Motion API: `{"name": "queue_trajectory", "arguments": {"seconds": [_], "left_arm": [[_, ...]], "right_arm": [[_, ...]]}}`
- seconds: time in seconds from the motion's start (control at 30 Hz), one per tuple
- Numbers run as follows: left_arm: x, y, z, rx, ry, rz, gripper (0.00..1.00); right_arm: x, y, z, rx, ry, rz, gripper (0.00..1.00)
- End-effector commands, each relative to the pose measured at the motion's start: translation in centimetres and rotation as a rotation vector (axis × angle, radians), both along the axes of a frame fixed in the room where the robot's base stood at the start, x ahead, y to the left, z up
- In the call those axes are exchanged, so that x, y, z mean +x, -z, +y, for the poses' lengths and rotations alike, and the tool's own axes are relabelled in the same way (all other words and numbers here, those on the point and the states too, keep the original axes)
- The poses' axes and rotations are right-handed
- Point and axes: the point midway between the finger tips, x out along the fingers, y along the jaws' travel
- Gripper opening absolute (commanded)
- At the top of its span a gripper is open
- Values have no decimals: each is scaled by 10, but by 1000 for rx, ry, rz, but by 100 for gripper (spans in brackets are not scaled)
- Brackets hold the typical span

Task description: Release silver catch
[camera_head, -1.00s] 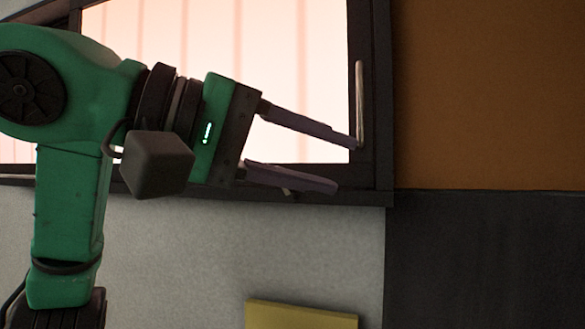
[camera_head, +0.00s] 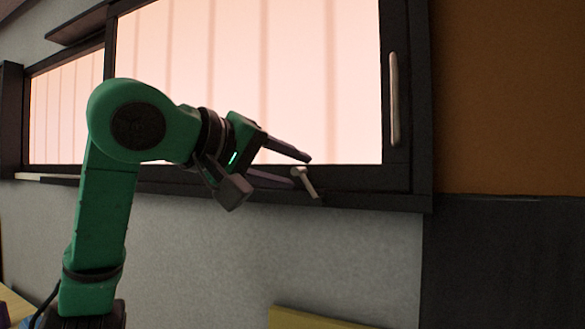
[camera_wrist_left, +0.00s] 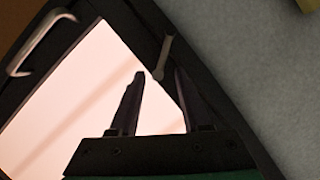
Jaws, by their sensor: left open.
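The silver catch (camera_head: 306,183) is a small pale lever with a round knob on the window's dark lower frame. It slants down to the right from its knob. My left gripper (camera_head: 301,172) is open and empty, with its fingertips close to the catch. In the left wrist view the catch (camera_wrist_left: 164,56) lies just beyond and between the two fingertips (camera_wrist_left: 160,74). I cannot tell whether a finger touches it. My right gripper is not in view.
The dark-framed window (camera_head: 407,170) has bright panes. A long pale handle (camera_head: 394,98) stands upright on its right side. Grey wall (camera_head: 350,250) lies below, with a yellow object (camera_head: 315,318) at the bottom edge. Brown and dark panels are at right.

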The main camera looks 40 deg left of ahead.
Motion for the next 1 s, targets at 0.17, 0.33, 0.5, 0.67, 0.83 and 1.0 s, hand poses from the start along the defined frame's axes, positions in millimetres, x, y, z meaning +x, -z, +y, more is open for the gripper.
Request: {"name": "queue_trajectory", "arguments": {"seconds": [0.17,0.33,0.5,0.67,0.83,1.0], "left_arm": [[10,3,0,0,0,0,47],[10,3,0,0,0,0,47],[10,3,0,0,1,-1,0],[10,5,1,-19,0,-7,0],[7,21,10,-209,-2,-72,0],[4,28,17,-414,-1,-145,0]], "right_arm": [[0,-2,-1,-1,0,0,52],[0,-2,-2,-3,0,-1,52],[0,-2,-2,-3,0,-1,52],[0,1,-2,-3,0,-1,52],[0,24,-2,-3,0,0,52],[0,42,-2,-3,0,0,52]]}}
